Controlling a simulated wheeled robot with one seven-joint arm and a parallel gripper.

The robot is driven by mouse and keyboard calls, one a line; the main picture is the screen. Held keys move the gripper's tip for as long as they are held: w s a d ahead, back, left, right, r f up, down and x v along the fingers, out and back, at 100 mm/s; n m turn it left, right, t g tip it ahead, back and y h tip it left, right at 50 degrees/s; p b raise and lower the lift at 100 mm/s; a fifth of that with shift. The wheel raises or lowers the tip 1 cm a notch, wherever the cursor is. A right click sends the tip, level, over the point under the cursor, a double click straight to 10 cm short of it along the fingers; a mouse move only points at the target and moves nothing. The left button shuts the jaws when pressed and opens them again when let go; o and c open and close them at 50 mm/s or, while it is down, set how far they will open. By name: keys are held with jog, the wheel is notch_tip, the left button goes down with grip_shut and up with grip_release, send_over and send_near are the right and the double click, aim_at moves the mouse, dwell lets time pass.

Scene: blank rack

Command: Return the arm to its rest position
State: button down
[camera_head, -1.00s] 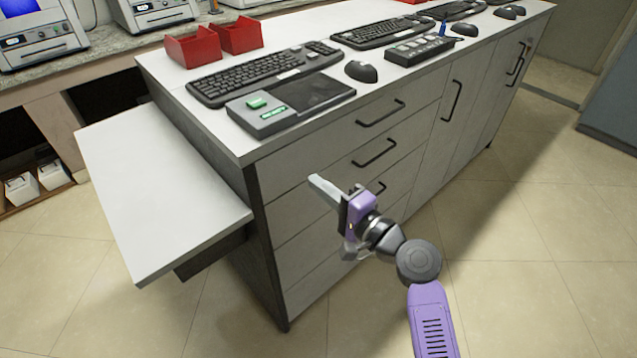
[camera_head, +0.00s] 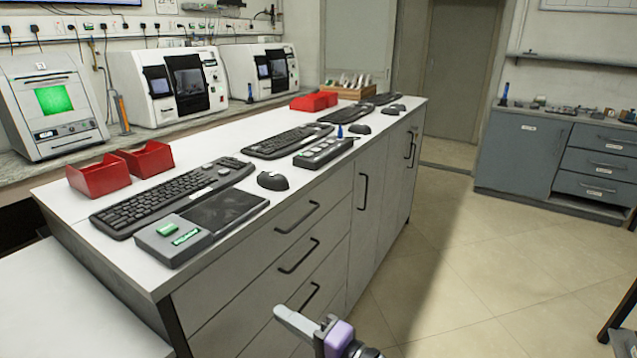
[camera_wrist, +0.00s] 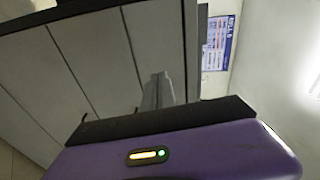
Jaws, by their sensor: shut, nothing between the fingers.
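My gripper (camera_head: 297,325) shows at the bottom of the head view, in front of the grey drawer front of the counter (camera_head: 235,305). Its grey fingers are together with nothing between them. The purple wrist housing is partly cut off by the lower edge, and the rest of my arm is out of view. In the wrist view the closed fingers (camera_wrist: 157,92) point away from the purple housing, with the cabinet panels beyond them. I cannot tell the exact gap between fingers and drawers.
The counter holds keyboards (camera_head: 172,197), a black mouse (camera_head: 272,181), a grey device with a black pad (camera_head: 200,222) and red bins (camera_head: 100,178). A white side shelf (camera_head: 60,300) stands at lower left. The tiled floor (camera_head: 470,260) at right is open.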

jog(key=s+d+f+t+h, duration=0.2)
jog(key=s+d+t+h, duration=0.25)
jog(key=d, duration=0.45)
jog(key=s+d+f+t+h, duration=0.25)
jog(key=s+d+h, duration=0.35)
jog(key=d, duration=0.3)
jog(key=s+d+r+n+g+h, duration=0.1)
jog(key=s+d+n+h, duration=0.1)
jog(key=s, duration=1.3)
jog(key=s+d+r+n+g+h+p, duration=0.1)
jog(key=s+d+n, duration=0.3)
jog(key=s, duration=1.1)
jog(key=d+h, duration=0.1)
jog(key=d, duration=0.2)
jog(key=shift+r, duration=0.15)
